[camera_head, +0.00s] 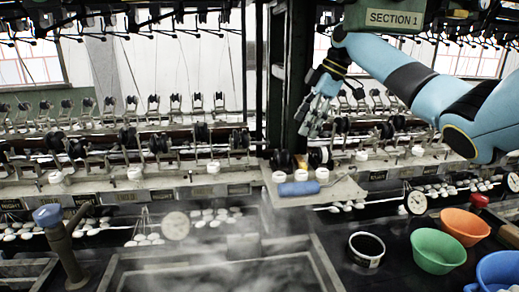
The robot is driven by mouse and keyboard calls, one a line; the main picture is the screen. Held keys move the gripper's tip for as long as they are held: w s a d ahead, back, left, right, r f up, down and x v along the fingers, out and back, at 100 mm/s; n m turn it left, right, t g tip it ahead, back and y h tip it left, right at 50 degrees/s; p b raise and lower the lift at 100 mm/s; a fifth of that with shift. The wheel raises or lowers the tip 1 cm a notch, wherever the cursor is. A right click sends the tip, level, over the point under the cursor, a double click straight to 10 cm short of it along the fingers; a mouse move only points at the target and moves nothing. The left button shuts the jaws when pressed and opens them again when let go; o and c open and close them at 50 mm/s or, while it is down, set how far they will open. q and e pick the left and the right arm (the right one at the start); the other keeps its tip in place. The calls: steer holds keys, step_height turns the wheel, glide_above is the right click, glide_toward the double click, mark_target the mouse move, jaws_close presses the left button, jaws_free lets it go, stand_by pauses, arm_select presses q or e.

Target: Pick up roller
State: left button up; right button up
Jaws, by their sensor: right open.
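The roller (298,188) looks like a blue cylinder with a pale end at its right. It lies on its side on a light flat board (345,190) near the middle of the machine's front ledge. My right gripper (306,127) is open and empty, with its fingers pointing down. It shows above the roller in the picture, apart from it, in front of the dark upright post. My left gripper is not in view.
A green bowl (437,252), an orange bowl (465,226), a blue bowl (497,271) and a dark-filled tub (366,250) stand at the lower right. Steaming basins (150,276) fill the front. A blue-topped tap (62,240) rises at left. A dark post (288,75) stands behind.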

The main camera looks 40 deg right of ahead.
mark_target(284, 150)
steer(key=x, duration=0.5)
steer(key=w+p+x, duration=0.1)
steer(key=x, duration=0.4)
steer(key=shift+w+a+f, duration=0.15)
steer(key=shift+w+a, duration=0.05)
steer(key=c, duration=1.2)
step_height(284, 150, up, 10)
steer(key=shift+r+b, duration=0.1)
steer(key=shift+b, duration=0.25)
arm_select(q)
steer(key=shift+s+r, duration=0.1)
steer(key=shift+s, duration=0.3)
